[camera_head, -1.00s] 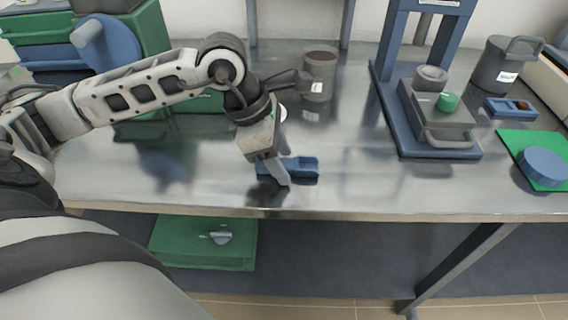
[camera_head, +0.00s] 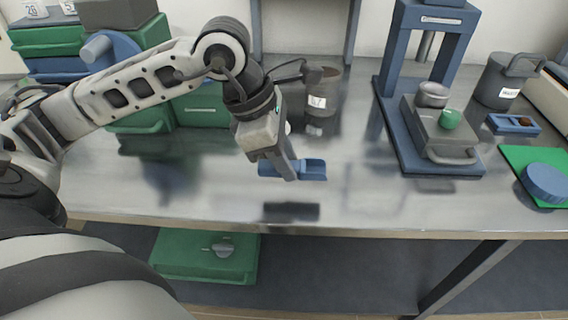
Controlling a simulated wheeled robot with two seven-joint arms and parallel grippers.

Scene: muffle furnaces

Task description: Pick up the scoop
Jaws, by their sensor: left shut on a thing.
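The scoop (camera_head: 313,169) is a small blue tray-shaped piece in the middle of the view. My left gripper (camera_head: 290,174) is shut on it and hides part of its left half. The scoop is held above the steel table, with a dark reflection or shadow on the metal below it. My right gripper is not in view.
The steel table (camera_head: 370,205) is clear in front and to the right of the scoop. A labelled dark container (camera_head: 325,95) stands behind it. A blue press frame (camera_head: 402,140) stands right, then a blue tray (camera_head: 513,124) and a green mat (camera_head: 514,155).

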